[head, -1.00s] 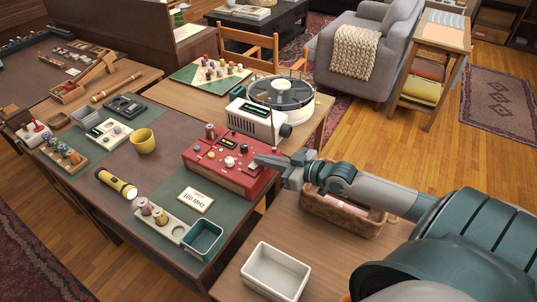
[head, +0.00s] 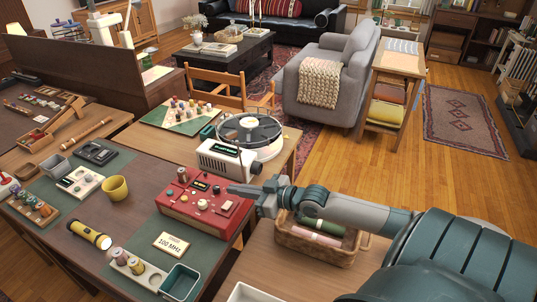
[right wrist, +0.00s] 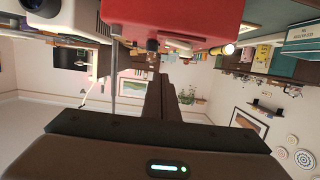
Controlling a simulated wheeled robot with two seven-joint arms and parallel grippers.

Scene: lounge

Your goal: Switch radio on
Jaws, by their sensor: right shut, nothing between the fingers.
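The red radio (head: 203,203) sits on the green mat of the table, with knobs, a small dark display and a light switch plate on its top face. It also shows in the right wrist view (right wrist: 175,18), at the top of the picture. My right gripper (head: 232,189) is shut and empty, its fingertips at the right part of the radio's top. I cannot tell whether they touch it. A thin upright rod, likely an antenna (head: 239,165), stands just behind the fingers. A card reading 100 MHz (head: 171,244) lies in front of the radio. My left gripper is not in view.
A white device (head: 218,160) and a turntable (head: 250,135) stand behind the radio. A wicker basket (head: 314,246) lies under my right arm.

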